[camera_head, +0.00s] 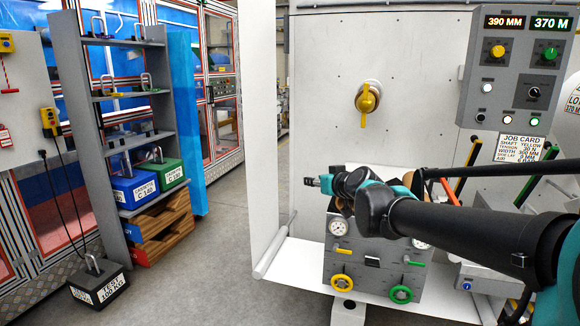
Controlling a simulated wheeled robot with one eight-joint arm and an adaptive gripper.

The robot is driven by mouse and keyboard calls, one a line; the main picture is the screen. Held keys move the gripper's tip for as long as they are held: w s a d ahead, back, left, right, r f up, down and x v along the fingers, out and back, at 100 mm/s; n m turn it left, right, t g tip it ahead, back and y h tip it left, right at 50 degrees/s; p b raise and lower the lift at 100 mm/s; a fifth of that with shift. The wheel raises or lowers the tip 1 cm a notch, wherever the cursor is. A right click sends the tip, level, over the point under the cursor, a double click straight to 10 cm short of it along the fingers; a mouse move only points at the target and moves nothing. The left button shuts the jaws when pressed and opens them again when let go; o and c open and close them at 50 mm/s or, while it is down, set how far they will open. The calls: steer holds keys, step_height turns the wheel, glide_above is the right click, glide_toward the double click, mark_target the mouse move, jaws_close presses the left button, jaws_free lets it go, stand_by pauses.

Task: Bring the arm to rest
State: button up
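My arm reaches in from the lower right, its black and teal links crossing in front of the grey gauge box and the white panel. My gripper (313,182) is at the arm's far left end, pointing left, above the upper left of the gauge box. It is small and seen from the side, so I cannot make out whether its fingers are apart. I see nothing clearly held in it.
The grey gauge box (373,262) with yellow and green handwheels stands on a white shelf. A yellow-handled valve (367,97) is on the panel behind. A control box (517,65) hangs at upper right. A shelf rack (110,130) and test weight (98,284) stand left; floor between is clear.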

steer(key=s+d+f+m+g+h, duration=0.1)
steer(key=s+d+f+g, duration=0.3)
steer(key=s+f, duration=0.7)
steer(key=s+d+f+m+g+h, duration=0.2)
steer(key=s+d+f+g+h, duration=0.2)
steer(key=s+f, duration=0.7)
step_height(320, 180, down, 7)
steer(key=shift+d+r+m+g, duration=0.25)
steer(key=shift+d+g, duration=0.35)
steer(key=shift+d, duration=0.6)
